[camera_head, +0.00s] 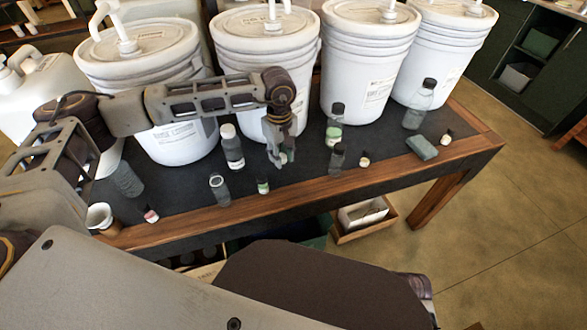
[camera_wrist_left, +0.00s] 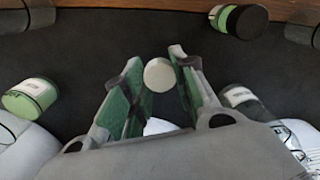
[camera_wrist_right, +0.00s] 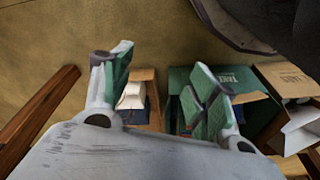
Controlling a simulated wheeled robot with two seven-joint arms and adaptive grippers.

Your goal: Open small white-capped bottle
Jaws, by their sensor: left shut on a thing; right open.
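The small white-capped bottle shows its round white cap (camera_wrist_left: 159,74) between the fingertips of my left gripper in the left wrist view. My left gripper (camera_wrist_left: 162,80) is shut on it, with a green-padded finger on either side. In the head view my left gripper (camera_head: 278,158) reaches down to the dark table top, and the bottle is mostly hidden behind its fingers. My right gripper (camera_wrist_right: 160,62) is open and empty above the floor and some boxes in the right wrist view.
A taller white-capped bottle (camera_head: 232,148) stands just left of my left gripper. Several small bottles, such as a green-labelled one (camera_head: 263,186), stand around it. Large white pump buckets (camera_head: 262,60) line the back. The table's wooden front edge (camera_head: 330,192) is near.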

